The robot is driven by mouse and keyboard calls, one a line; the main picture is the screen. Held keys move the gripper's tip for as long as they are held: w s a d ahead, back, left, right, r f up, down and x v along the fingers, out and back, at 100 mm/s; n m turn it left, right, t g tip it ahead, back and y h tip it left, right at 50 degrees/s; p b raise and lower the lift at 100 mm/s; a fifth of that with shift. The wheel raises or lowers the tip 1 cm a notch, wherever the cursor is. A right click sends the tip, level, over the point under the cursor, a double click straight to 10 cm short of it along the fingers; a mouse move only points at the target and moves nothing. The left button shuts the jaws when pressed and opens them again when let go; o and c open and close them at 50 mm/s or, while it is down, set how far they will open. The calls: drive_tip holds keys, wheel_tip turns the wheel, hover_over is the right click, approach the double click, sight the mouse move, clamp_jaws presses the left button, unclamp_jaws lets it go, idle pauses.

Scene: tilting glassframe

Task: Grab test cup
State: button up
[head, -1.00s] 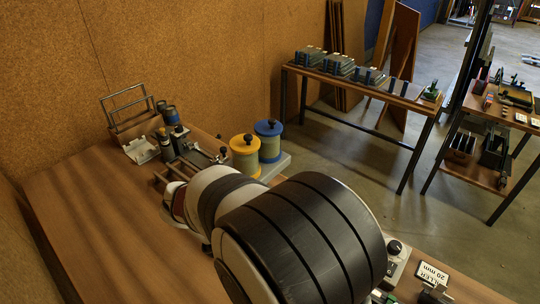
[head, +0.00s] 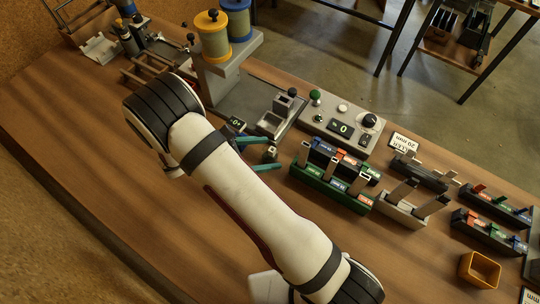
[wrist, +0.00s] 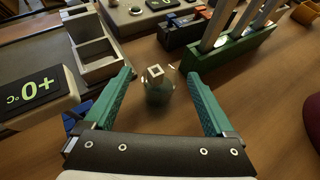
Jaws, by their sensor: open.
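A small, dark, glassy rounded vessel with a pale square top (wrist: 158,92) stands on the wooden table in the wrist view; I take it to be the test cup. It also shows in the head view (head: 270,154), partly hidden by the fingers. My gripper (wrist: 160,75) is open, its two teal fingers on either side of the vessel with a gap on each side. In the head view my gripper (head: 274,155) reaches it from the left, low over the table.
A grey fixture (head: 282,112) and a "+0" display (wrist: 38,92) stand close on the left. A green rack (head: 330,188) of upright pieces stands close on the right. A control box (head: 342,122) is behind. An orange square cup (head: 479,269) is at far right; the front table is clear.

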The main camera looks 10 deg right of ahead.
drive_tip(key=shift+x, duration=0.85)
clamp_jaws()
drive_tip(key=shift+r, duration=0.15)
